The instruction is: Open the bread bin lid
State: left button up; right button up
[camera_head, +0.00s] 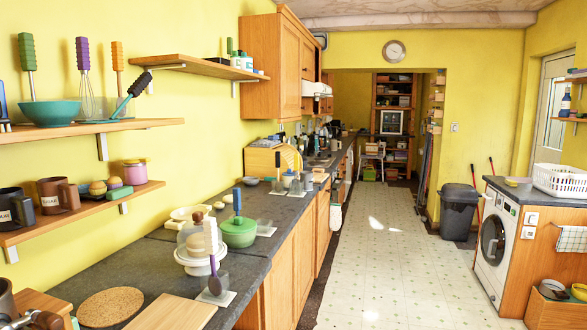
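A light wooden box with a curved side, which looks like the bread bin (264,163), stands on the grey counter against the yellow wall, beyond the nearer dishes. It is small in the head view, and I cannot clearly tell how its lid sits. Neither of my grippers can be made out in this view.
The counter (160,257) holds a glass cake dome (199,243), a green pot (239,232), a cork mat (110,306) and a cutting board (172,312). Shelves with mugs (58,195) hang at left. The tiled floor (385,260) is open; a washing machine (494,240) stands right.

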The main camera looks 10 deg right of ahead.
aim_at(286, 152)
jog(key=i+l+z, duration=0.35)
jog(key=i, duration=0.15)
jog(key=i+l+z, duration=0.35)
jog(key=i, duration=0.15)
jog(key=i+z, duration=0.35)
jog(key=i, duration=1.85)
jog(key=i+l+u, duration=0.15)
jog(key=i+u, duration=0.25)
jog(key=i, duration=0.15)
jog(key=i+l+u, duration=0.4)
jog(key=i, duration=0.15)
jog(key=i+l+u, duration=0.4)
jog(key=i, duration=0.1)
